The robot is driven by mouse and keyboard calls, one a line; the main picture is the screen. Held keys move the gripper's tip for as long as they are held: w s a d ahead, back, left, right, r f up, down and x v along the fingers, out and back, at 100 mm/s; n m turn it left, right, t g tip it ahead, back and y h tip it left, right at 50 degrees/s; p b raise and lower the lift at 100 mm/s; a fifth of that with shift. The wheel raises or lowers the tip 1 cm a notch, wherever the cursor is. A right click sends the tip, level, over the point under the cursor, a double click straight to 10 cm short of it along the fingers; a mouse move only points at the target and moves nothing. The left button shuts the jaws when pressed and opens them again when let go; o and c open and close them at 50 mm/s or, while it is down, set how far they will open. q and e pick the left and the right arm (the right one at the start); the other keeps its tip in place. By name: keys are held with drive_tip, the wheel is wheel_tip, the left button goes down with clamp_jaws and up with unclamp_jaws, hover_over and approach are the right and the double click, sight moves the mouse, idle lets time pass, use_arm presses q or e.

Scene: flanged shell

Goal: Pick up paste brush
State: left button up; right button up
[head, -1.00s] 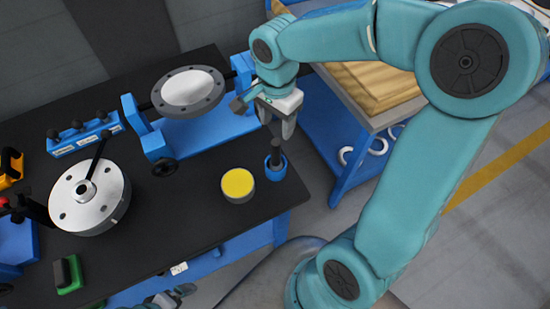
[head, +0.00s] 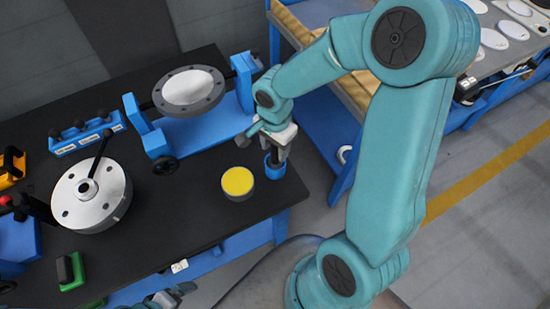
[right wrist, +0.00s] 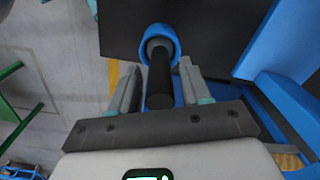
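The paste brush shows in the right wrist view as a dark upright handle (right wrist: 160,82) in a blue holder cup (right wrist: 172,38). In the head view, the blue cup (head: 275,171) stands near the table's right edge, and the gripper mostly hides the brush. My right gripper (head: 279,155) is just above the cup. In the right wrist view, its two fingers (right wrist: 159,66) are apart, one on each side of the handle, with visible gaps. A grey part of what looks like my left gripper (head: 168,298) shows at the bottom edge; its fingers are unclear.
A tin with yellow contents (head: 238,183) stands close left of the cup. A blue stand holding a flanged shell (head: 188,91) is behind. A round metal fixture (head: 90,197) stands at left on the black table (head: 165,225). A blue cart (head: 312,117) is at right.

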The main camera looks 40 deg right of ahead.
drive_tip(key=shift+d, duration=0.1)
clamp_jaws()
